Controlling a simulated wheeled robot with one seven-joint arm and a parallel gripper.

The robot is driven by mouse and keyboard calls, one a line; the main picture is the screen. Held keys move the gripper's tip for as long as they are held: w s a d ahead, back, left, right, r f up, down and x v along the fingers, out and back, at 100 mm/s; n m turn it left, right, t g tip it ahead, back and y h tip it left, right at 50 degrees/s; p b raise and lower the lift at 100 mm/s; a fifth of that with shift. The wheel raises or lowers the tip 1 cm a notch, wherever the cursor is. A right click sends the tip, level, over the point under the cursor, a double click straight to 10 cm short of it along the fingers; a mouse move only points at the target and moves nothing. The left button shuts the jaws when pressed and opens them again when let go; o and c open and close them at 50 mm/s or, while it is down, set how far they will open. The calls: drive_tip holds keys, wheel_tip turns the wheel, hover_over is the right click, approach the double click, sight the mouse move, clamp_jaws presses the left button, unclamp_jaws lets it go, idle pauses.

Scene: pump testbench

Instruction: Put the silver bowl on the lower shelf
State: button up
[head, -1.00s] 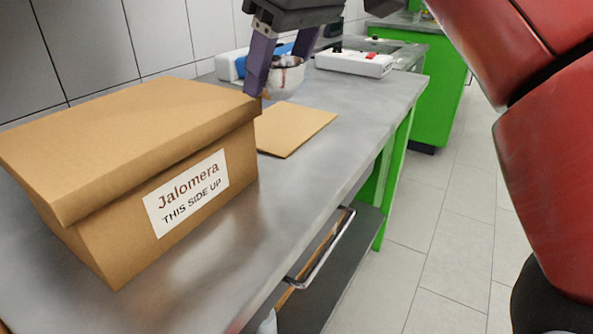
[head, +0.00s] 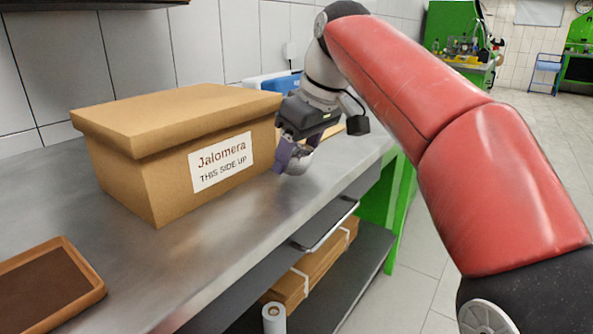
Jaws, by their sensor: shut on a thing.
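My gripper (head: 289,161) is just right of the cardboard box, above the metal worktop. Its purple fingers are shut on the silver bowl (head: 298,165), a small shiny rounded shape mostly hidden by the fingers. The bowl looks tilted. I cannot tell how high it is above the worktop. The lower shelf (head: 372,262) is a dark board under the worktop, with bare room at its right end.
A cardboard box (head: 130,172) marked "Jalomera" stands on the worktop (head: 215,235). A brown tray (head: 55,285) lies front left. On the lower shelf are a flat cardboard box (head: 318,268) and a white roll (head: 273,318). A metal handle (head: 330,228) juts from the worktop's front.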

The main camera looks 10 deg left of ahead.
drive_tip(key=shift+f, duration=0.2)
drive_tip(key=shift+f, duration=0.2)
drive_tip(key=o, duration=1)
drive_tip(key=p+v, duration=0.5)
drive_tip(key=v, duration=0.7)
drive_tip(key=shift+r, duration=0.3)
